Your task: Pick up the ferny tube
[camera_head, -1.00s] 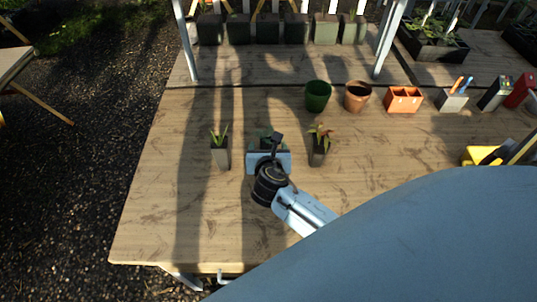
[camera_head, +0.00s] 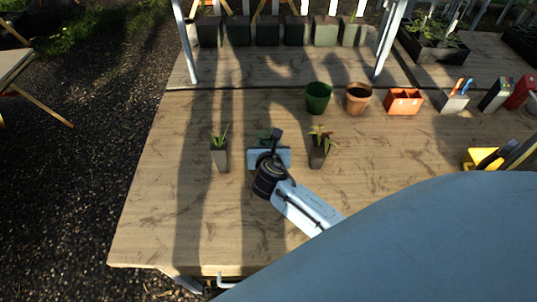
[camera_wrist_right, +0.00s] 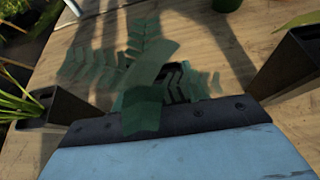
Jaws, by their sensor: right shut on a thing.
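The ferny tube's dark green fronds (camera_wrist_right: 140,65) spread in front of my right gripper in the right wrist view. In the head view a little of its foliage (camera_head: 264,134) shows behind the gripper. My right gripper (camera_head: 268,158) is shut on this tube, over the table between two other tubes. The tube's body is hidden by the gripper, and I cannot tell whether its base touches the table. My left gripper is not in view.
A tube with spiky green leaves (camera_head: 220,158) stands close on the left. A tube with reddish leaves (camera_head: 318,155) stands close on the right. A green pot (camera_head: 318,98), a terracotta pot (camera_head: 357,99) and an orange box (camera_head: 403,102) stand behind. The table's (camera_head: 180,225) front left is clear.

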